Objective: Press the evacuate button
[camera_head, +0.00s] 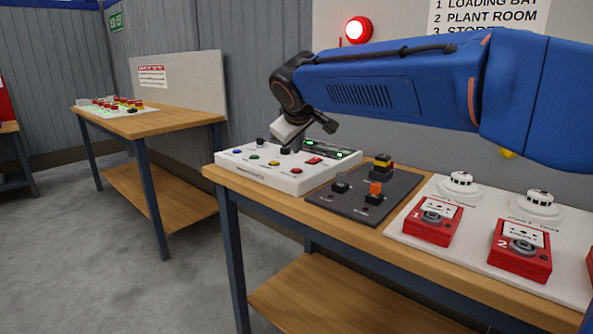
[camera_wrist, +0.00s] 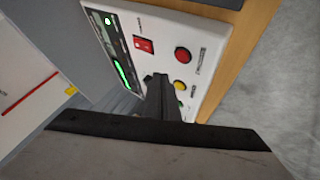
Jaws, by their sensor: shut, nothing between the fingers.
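The white control panel (camera_head: 256,174) lies at the left end of the near bench; it also shows in the wrist view (camera_wrist: 205,25). It bears a red button (camera_head: 296,170), a yellow one (camera_head: 274,162), a green one (camera_head: 254,157) and a blue one (camera_head: 237,152). The wrist view shows the red button (camera_wrist: 182,54) and the yellow button (camera_wrist: 180,85). The labels are too small to read, so I cannot tell which is evacuate. My gripper (camera_head: 287,150) is shut and empty, over the panel behind the coloured buttons. Its fingers (camera_wrist: 158,84) hide part of the panel in the wrist view.
A red rocker switch (camera_wrist: 144,44) and a green-lit display (camera_wrist: 121,70) are on the panel. A dark plate (camera_head: 340,203) with switches stands to its right, then red call-point boxes (camera_head: 432,222) and white detectors (camera_head: 460,184). A wall rises behind.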

